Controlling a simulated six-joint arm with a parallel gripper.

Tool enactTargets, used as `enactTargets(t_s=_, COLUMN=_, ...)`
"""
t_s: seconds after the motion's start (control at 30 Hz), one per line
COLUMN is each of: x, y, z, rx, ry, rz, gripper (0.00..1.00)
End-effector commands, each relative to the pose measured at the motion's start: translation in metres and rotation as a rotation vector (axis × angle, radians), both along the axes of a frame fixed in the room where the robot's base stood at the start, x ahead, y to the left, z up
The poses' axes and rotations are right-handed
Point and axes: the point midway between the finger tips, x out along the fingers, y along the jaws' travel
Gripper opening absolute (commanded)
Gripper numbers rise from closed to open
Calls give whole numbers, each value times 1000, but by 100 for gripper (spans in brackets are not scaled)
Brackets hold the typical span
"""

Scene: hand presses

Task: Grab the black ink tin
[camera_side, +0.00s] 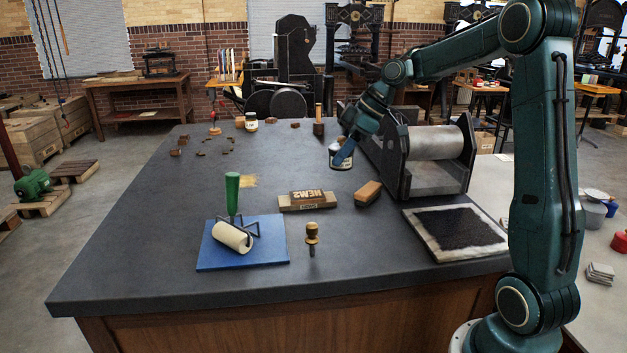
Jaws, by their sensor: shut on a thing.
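A small ink tin (334,164) with a pale label and a dark band is at the back right of the dark worktop, just left of the press with the roller. My gripper (341,157) reaches down over it from the right and is shut on it. The blue-green fingers hide part of the tin. I cannot tell whether the tin touches the worktop. A second pale tin or jar (251,122) stands apart, farther back and left.
The roller press (430,160) stands close on the right. In front lie a wooden block (368,193), a type block (306,199), a wood-handled tool (312,238), a black inked slab (450,231), and a blue plate (270,250) with a green-handled brayer (232,195). The left worktop is mostly clear.

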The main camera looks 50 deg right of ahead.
Motion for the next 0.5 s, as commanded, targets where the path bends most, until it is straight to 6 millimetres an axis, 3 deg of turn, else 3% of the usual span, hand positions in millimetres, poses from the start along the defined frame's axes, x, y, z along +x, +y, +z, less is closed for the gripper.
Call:
enactTargets(t_s=0.2, x=0, y=0, z=11, rx=-2, ry=-1, rz=0, gripper=19)
enactTargets(t_s=0.5, x=0, y=0, z=12, rx=-2, ry=-1, rz=0, gripper=19)
